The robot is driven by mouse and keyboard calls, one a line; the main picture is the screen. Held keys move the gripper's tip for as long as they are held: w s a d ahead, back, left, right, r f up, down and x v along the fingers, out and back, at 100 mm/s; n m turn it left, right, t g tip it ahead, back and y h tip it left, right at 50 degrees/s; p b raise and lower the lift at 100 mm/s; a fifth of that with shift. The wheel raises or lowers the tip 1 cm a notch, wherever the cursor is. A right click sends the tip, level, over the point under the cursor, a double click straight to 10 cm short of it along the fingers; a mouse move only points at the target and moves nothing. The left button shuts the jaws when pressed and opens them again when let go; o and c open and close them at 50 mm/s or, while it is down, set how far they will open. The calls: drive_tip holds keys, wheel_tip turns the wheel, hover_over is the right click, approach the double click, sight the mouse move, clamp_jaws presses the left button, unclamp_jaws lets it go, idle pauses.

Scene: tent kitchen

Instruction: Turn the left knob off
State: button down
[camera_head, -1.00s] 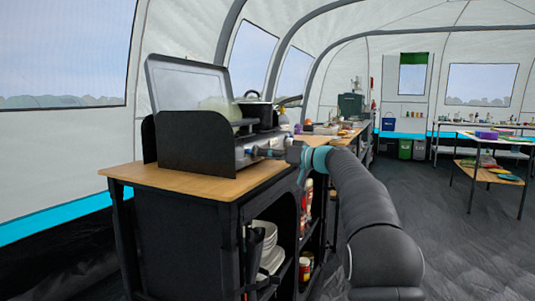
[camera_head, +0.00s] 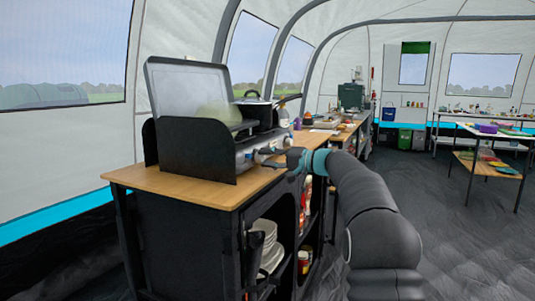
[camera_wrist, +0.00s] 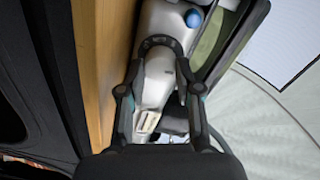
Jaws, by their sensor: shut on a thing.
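The camping stove (camera_head: 190,147) stands on the wooden counter top with its lid raised. Its silver front panel (camera_head: 246,155) carries small knobs with blue parts. In the wrist view a blue knob (camera_wrist: 193,18) shows at the top, beyond my fingers. My gripper (camera_head: 273,158) is at the stove front, and in the wrist view (camera_wrist: 160,45) its two fingers curve together across the silver panel. It is shut on a small part there, apparently a knob. The fingers hide most of that part, so I cannot tell which knob it is.
A dark pot (camera_head: 256,112) sits on the stove, its handle pointing right. The wooden counter (camera_head: 180,184) runs close below my gripper. Plates (camera_head: 270,258) and red cans stand on shelves underneath. The dark floor (camera_head: 455,240) to the right is clear.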

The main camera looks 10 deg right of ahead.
drive_tip(key=shift+r+m+p, duration=0.1)
drive_tip(key=shift+m+p, duration=0.3)
drive_tip(key=shift+m, duration=0.2)
drive_tip(key=c, duration=0.8)
unclamp_jaws()
drive_tip(key=shift+f, duration=0.2)
